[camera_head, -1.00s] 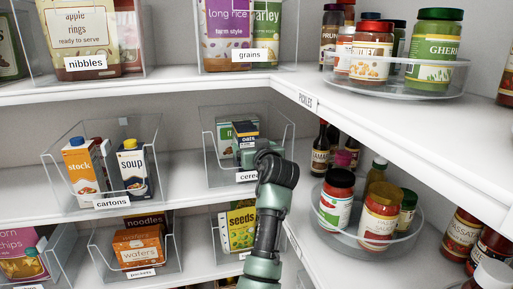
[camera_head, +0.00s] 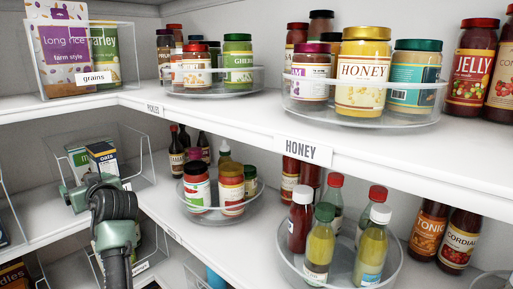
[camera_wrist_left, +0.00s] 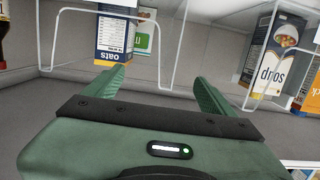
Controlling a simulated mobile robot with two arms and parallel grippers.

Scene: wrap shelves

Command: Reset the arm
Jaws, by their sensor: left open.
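My left arm comes up from the lower left of the head view. My left gripper (camera_head: 95,188) is at the front of a clear bin (camera_head: 143,160) on the middle shelf. In the left wrist view the gripper (camera_wrist_left: 158,85) has its two green fingers spread wide, with nothing between them. A dark blue and white oats box (camera_head: 103,158) stands in the bin beside a green box (camera_head: 78,160). The oats box (camera_wrist_left: 114,38) also shows beyond the left finger in the wrist view, apart from it. My right gripper is out of view.
The shelf edge with the HONEY label (camera_head: 303,151) runs along the right. A clear turntable of jars (camera_head: 222,216) stands near the arm, and another with bottles (camera_head: 290,262) farther right. The grains bin (camera_head: 122,82) is above. A blue box (camera_wrist_left: 268,55) is right in the wrist view.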

